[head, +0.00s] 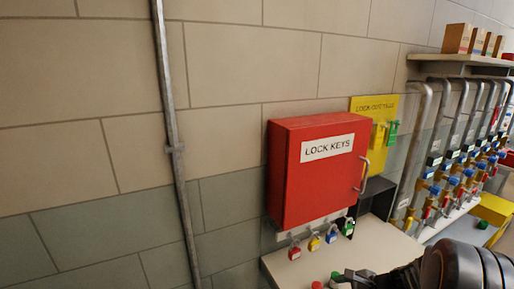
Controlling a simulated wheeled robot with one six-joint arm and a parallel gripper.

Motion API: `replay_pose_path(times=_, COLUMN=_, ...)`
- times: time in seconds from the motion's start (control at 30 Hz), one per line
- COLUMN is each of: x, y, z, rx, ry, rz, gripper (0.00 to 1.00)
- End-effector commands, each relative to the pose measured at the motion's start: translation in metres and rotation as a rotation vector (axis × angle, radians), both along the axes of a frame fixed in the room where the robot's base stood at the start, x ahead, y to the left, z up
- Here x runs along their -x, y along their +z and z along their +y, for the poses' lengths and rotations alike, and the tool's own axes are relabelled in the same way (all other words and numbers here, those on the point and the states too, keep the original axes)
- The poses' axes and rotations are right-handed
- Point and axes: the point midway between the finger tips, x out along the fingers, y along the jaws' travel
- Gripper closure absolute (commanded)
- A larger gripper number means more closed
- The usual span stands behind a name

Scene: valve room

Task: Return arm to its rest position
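My arm (465,268) is dark and enters at the bottom right. My gripper (352,279) is at the bottom edge, pointing left over the pale counter. It is small, dark and partly cut off, so I cannot tell whether its fingers are open or shut. A small green object (336,275) and a red one (317,285) show beside its tip. I cannot tell whether the gripper touches the green one.
A closed red LOCK KEYS box (290,180) is on the wall, with several coloured padlocks (331,236) hanging below. A yellow lockout board (365,107) is behind it. Pipes with valves (455,165) stand at right, under a shelf (455,58). The left wall carries one vertical pipe (170,110).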

Motion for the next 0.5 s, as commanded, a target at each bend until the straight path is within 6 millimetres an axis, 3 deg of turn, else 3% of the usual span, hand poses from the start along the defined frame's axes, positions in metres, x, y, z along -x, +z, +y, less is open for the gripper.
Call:
replay_pose_path(times=0.1, x=0.038, y=0.015, z=0.024, rx=0.292, ry=0.409, rz=-0.056, gripper=0.26)
replay_pose_path(times=0.3, x=0.079, y=0.050, z=0.037, rx=0.752, ry=0.995, rz=-0.187, gripper=0.26)
replay_pose_path(times=0.5, x=0.091, y=0.085, z=0.053, rx=1.006, ry=1.235, rz=-0.322, gripper=0.26)
